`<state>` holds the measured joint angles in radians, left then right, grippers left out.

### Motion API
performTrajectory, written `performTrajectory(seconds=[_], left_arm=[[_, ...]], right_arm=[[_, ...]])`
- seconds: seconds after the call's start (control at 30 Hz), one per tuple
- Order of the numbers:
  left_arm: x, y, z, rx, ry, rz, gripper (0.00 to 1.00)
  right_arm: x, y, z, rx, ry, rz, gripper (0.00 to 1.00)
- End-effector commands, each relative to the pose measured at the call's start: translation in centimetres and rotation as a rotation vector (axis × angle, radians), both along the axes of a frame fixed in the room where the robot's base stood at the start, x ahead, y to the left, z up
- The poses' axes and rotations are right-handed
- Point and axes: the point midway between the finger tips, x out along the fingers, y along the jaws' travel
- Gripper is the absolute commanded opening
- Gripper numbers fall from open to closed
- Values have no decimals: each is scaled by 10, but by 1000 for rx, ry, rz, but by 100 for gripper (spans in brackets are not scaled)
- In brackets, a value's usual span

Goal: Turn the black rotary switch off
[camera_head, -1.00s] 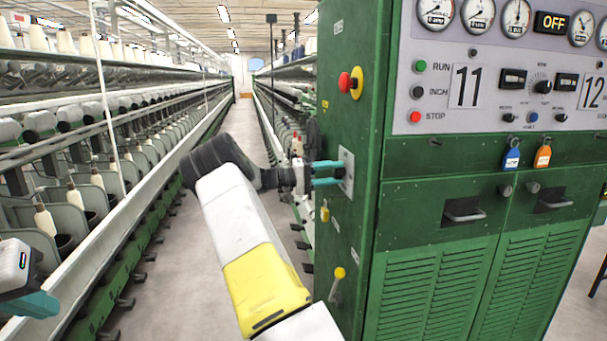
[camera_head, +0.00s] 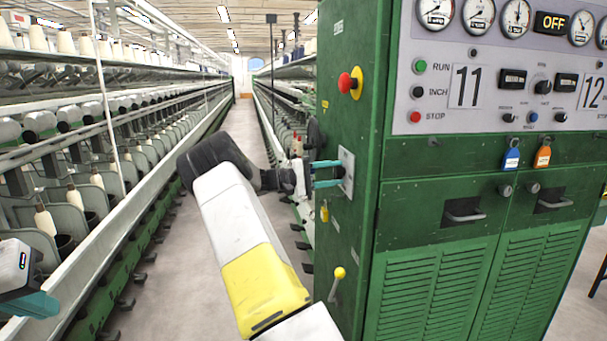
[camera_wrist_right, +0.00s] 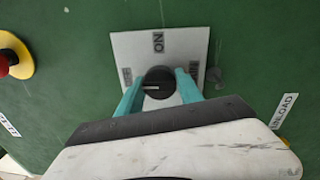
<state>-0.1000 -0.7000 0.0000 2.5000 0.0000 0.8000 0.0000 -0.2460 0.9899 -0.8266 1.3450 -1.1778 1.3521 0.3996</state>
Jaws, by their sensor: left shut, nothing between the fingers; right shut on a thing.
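The black rotary switch (camera_wrist_right: 159,83) sits on a light square plate (camera_wrist_right: 138,46) on the green cabinet's side. In the right wrist view the plate reads ON at the top, with labels at left and right too small to read surely. The knob's white mark lies nearly level, toward the left label. My right gripper (camera_head: 328,174) is shut on the knob, one teal finger on each side. In the head view the fingers hide most of the knob, and the plate (camera_head: 347,163) shows behind them. My left gripper (camera_head: 32,306) is shut and empty at the lower left.
The green cabinet (camera_head: 440,240) has a red stop button (camera_head: 346,82) above the switch and a yellow-knobbed lever (camera_head: 339,272) below. Its display (camera_head: 552,22) reads OFF. Spinning frames (camera_head: 70,200) line the left. The aisle floor (camera_head: 170,260) is clear.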

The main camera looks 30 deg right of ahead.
Motion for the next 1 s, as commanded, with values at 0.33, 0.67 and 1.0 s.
performTrajectory(seconds=[0.33, 0.67, 1.0], left_arm=[[0, 0, 0, 0, 0, 0, 0], [0, 0, 0, 0, 0, 0, 0], [0, 0, 0, 0, 0, 0, 0]], right_arm=[[1, 0, 0, 0, 1, 2, 64], [1, 2, 0, -1, 0, 1, 64], [17, 51, -3, -3, 0, 4, 64]])
